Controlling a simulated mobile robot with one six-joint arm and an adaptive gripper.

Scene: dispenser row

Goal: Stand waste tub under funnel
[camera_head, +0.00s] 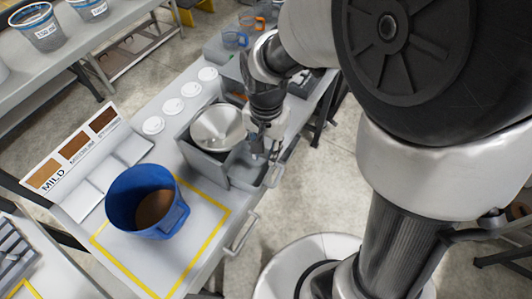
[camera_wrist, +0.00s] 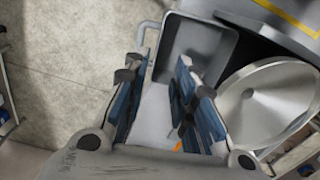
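A grey, square-rimmed tub (camera_head: 243,168) stands beside the metal funnel, on the side near the bench's front edge. In the wrist view the tub (camera_wrist: 203,52) looks empty and has a handle on its left. The round steel funnel (camera_head: 217,127) sits in a grey stand; it also shows at the right of the wrist view (camera_wrist: 262,100). My gripper (camera_head: 264,152) points down above the tub's handle side. In the wrist view my gripper (camera_wrist: 160,68) is open, its fingers well apart with nothing held between them. The fingers partly hide the tub's near side.
A blue bucket (camera_head: 137,203) with brown contents stands inside a yellow outline on the bench, left of the funnel stand. Several white discs (camera_head: 191,89) line the back. Silver handles project from the bench front. Clear cups (camera_head: 42,32) stand on another bench.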

